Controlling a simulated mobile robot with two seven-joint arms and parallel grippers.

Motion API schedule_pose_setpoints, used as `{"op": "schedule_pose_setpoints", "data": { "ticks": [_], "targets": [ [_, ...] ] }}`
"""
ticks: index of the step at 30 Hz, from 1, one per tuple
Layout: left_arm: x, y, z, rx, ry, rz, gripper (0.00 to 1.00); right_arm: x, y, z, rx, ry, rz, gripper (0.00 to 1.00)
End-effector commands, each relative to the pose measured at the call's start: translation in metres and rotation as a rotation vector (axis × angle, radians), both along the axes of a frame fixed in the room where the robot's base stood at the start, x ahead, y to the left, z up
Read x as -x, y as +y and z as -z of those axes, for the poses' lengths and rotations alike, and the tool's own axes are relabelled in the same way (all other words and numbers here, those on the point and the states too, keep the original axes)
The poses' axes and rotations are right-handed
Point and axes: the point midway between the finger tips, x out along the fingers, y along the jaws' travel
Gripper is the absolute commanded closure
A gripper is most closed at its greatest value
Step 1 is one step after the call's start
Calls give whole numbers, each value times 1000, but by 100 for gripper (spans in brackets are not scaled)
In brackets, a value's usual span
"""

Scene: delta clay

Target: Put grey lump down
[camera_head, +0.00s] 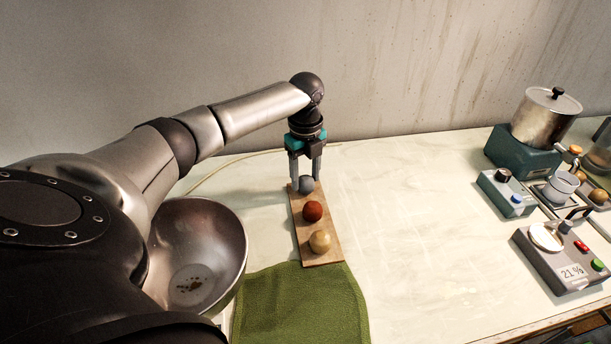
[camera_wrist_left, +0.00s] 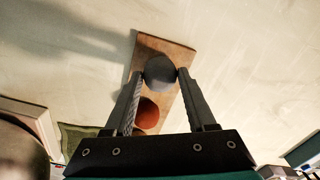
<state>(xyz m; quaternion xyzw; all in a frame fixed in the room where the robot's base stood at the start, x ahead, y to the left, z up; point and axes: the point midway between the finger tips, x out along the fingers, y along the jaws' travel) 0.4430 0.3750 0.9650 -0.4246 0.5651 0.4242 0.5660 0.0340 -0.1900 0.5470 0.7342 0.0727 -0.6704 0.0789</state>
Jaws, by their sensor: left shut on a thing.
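The grey lump (camera_head: 306,184) is a small round ball at the far end of a narrow wooden board (camera_head: 326,254). My left gripper (camera_head: 306,180) points down over that end and is shut on the lump. In the left wrist view the grey lump (camera_wrist_left: 160,72) sits between the two fingertips, with the board behind it. I cannot tell whether the lump touches the board. A red-brown lump (camera_head: 312,211) and a tan lump (camera_head: 320,241) rest on the board, in a row toward the near end. My right gripper is not in view.
A metal bowl (camera_head: 215,250) stands left of the board. A green cloth (camera_head: 300,310) lies at its near end. A pot (camera_head: 546,115), a scale-like device (camera_head: 560,262) and small apparatus stand at the right. The table between board and devices is clear.

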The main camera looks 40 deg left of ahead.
Motion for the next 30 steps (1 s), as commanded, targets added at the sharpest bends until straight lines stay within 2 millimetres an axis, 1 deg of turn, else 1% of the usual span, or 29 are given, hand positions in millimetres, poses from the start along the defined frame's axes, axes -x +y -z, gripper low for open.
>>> {"op": "schedule_pose_setpoints", "data": {
  "ticks": [1,12,13,20,27,30],
  "targets": [
    [0,0,3,0,0,0,100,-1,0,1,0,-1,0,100],
    [0,0,5,1,-1,-1,100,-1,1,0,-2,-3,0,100],
    [0,0,5,0,-1,0,41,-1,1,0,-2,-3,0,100],
    [0,0,5,0,-1,0,15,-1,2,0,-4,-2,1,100],
    [0,0,4,0,-1,0,14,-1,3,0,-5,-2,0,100],
    [0,0,-1,0,-2,0,14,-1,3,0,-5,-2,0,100]
  ]
}}
